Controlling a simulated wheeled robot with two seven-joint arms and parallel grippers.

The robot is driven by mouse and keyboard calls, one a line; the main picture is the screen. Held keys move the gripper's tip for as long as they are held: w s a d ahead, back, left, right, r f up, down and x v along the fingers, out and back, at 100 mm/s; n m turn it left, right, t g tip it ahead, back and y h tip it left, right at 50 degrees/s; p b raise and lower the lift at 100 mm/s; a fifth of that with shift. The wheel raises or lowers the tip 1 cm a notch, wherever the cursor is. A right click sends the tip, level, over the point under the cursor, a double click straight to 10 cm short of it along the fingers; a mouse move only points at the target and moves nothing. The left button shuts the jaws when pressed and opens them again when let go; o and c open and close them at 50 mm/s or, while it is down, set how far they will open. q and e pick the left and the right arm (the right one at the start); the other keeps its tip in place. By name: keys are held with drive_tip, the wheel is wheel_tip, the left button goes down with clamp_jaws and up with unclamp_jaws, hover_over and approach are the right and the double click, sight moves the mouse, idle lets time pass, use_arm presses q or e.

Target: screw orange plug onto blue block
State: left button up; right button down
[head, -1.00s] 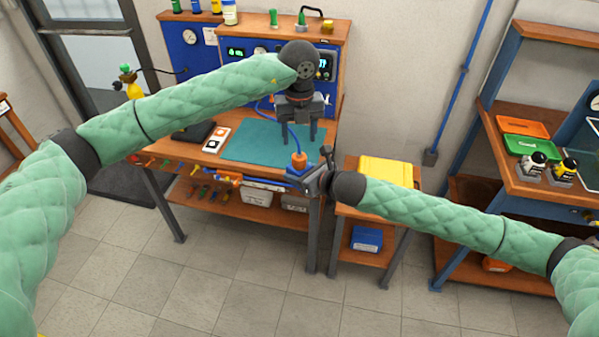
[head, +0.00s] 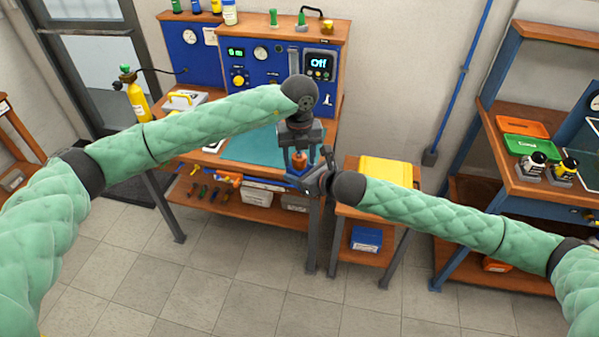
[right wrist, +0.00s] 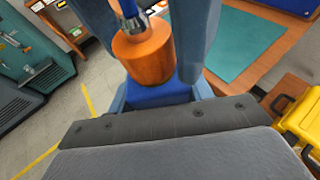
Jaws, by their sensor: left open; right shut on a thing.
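The orange plug (head: 298,161) sits upright on top of the blue block (head: 294,179), near the front right of the bench. In the right wrist view the plug (right wrist: 145,52) has a metal fitting and blue hose at its top, and the blue block (right wrist: 158,95) shows under it. How far the plug is threaded cannot be seen. My right gripper (head: 309,180) is shut on the blue block, holding it from the right. My left gripper (head: 300,163) points down from above, open, with its fingers on either side of the plug. Whether they touch it is unclear.
The wooden bench has a teal mat (head: 250,147) behind the grippers and a blue instrument panel (head: 275,68) at the back. A yellow case (head: 385,171) stands on a small side table to the right. A yellow bottle (head: 139,103) stands at left.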

use_arm(q)
drive_tip(key=c, duration=0.7)
drive_tip(key=o, duration=0.8)
drive_tip(key=shift+r, duration=0.1)
drive_tip(key=shift+r, duration=2.2)
drive_tip(key=o, duration=0.6)
drive_tip(key=shift+c, duration=0.2)
